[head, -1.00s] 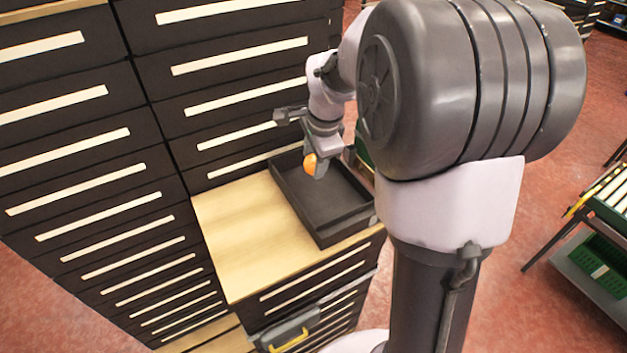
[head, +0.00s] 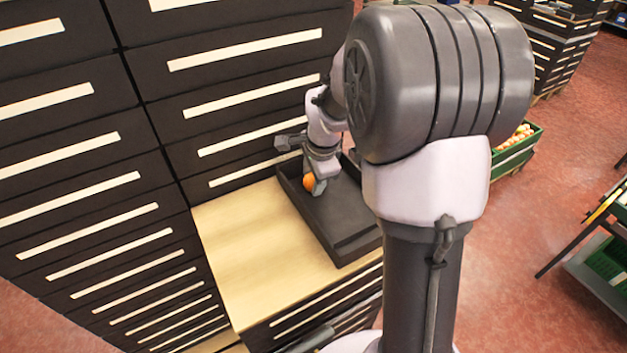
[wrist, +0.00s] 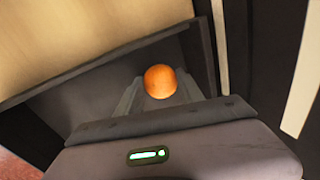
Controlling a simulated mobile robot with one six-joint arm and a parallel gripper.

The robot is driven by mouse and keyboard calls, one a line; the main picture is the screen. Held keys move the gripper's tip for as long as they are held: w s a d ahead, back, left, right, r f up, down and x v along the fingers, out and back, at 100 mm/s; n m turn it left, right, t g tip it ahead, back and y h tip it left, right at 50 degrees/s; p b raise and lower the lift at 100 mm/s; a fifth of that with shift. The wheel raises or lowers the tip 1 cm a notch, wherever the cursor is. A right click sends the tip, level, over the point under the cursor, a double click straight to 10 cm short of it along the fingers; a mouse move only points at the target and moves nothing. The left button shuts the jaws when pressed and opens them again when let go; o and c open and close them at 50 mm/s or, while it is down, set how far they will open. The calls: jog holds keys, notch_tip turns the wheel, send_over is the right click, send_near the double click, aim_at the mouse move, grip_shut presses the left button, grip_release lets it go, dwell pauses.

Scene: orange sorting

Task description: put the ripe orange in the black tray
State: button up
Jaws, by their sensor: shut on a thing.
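The orange (head: 309,182) is between the fingers of my gripper (head: 316,186), which is shut on it. In the wrist view the orange (wrist: 160,81) shows bright and evenly orange between the two fingertips (wrist: 160,90). The black tray (head: 352,247) stands on the light wooden top. My gripper holds the orange over or inside the tray's far left part; I cannot tell whether the orange touches the tray floor. In the wrist view the tray's rim (wrist: 100,62) runs behind the orange. My arm hides the tray's right part.
The wooden top (head: 245,235) is clear to the left of the tray. Black drawer cabinets (head: 80,150) rise close behind and left. A green crate of fruit (head: 517,148) stands on the floor at the right, near a rack with another green crate (head: 608,262).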

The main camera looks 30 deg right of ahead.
jog(key=shift+f, duration=0.2)
jog(key=o, duration=1.4)
jog(key=shift+r, duration=0.1)
jog(key=shift+r, duration=0.1)
